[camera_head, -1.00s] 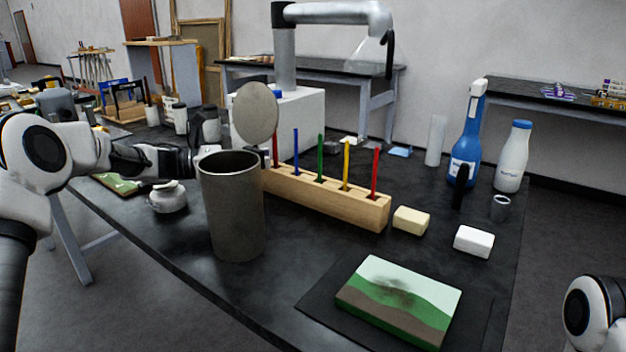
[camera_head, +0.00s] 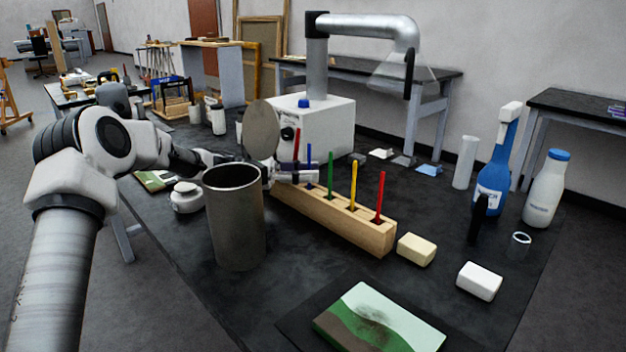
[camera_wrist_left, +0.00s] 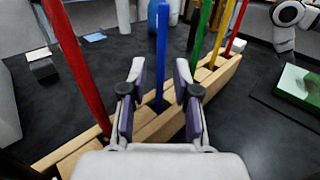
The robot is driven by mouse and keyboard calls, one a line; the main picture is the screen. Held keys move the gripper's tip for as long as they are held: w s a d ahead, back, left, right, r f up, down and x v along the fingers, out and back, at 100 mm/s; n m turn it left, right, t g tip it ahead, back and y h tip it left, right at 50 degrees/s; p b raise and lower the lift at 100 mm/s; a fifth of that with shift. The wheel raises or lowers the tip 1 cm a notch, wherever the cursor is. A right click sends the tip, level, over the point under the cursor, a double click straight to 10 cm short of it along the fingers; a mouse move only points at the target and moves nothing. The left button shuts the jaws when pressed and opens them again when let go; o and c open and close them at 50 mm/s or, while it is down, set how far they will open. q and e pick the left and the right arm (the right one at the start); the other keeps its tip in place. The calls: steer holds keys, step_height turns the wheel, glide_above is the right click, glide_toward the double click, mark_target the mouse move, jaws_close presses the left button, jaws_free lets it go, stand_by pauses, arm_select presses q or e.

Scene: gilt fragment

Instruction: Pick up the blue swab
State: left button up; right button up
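The blue swab (camera_head: 309,156) stands upright in a wooden rack (camera_head: 372,236). In the left wrist view the blue swab (camera_wrist_left: 161,50) rises between the two fingers of my left gripper (camera_wrist_left: 159,88). The fingers are spread and I see a gap on each side of the swab. In the head view my left gripper (camera_head: 303,176) is at the rack's far left end, low by the blue swab, partly behind a cylindrical bin. My right gripper is in neither view.
A red swab (camera_wrist_left: 75,62) stands left of the blue one; green (camera_head: 330,175), yellow (camera_head: 353,186) and red (camera_head: 380,195) swabs stand right. A tall grey bin (camera_head: 237,225) and a round disc (camera_head: 261,130) crowd the arm.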

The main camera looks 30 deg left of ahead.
arm_select(q)
steer(key=c, duration=0.3)
steer(key=shift+w+d, duration=0.2)
steer(key=shift+d, duration=0.15)
jaws_close()
steer(key=shift+a, duration=0.15)
step_height(320, 180, up, 10)
